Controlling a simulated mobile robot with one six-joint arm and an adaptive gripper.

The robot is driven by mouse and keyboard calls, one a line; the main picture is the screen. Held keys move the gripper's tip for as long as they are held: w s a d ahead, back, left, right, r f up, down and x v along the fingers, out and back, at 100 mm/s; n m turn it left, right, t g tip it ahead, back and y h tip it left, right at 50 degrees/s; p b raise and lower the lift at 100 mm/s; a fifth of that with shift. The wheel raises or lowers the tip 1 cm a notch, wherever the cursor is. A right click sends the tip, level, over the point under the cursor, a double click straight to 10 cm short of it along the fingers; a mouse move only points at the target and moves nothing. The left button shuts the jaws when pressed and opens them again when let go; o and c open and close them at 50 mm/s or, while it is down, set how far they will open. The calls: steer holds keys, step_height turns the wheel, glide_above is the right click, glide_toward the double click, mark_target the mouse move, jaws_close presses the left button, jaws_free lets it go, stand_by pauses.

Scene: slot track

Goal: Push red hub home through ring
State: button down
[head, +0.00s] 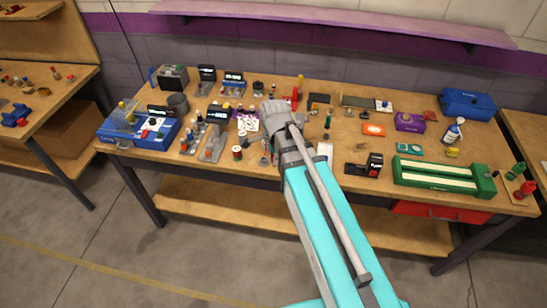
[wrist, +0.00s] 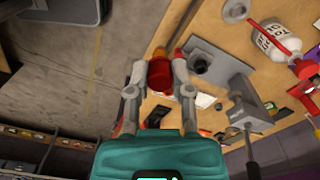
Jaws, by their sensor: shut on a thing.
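In the wrist view, my gripper (wrist: 160,70) is shut with its two grey fingers on either side of a red cylinder, which looks like the red hub (wrist: 161,82). The hub is between the fingertips. A grey plate (wrist: 228,80) with a dark round collar (wrist: 200,62) stands just right of the fingers, apart from the hub as far as I can see. I cannot tell for sure whether that collar is the ring. In the head view my arm covers the fingers and the hub.
A white labelled bottle (wrist: 275,42) and red parts lie beyond the plate. In the head view the workbench is crowded: a blue case (head: 158,136) at left, a green case (head: 440,178) at right, small parts between. Some bare wood (head: 330,180) shows along the front edge.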

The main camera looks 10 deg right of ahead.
steer(key=w+d+f+m+b, duration=0.2)
steer(key=w+d+m, duration=0.1)
steer(key=w+d, duration=0.6)
steer(key=shift+w, duration=0.6)
steer(key=shift+f, duration=0.2)
steer(key=shift+f+b, duration=2.7)
steer(key=shift+b, duration=0.15)
steer(key=shift+f+b, duration=2.1)
steer(key=shift+c, duration=2.2)
jaws_free()
steer(key=shift+r, duration=0.15)
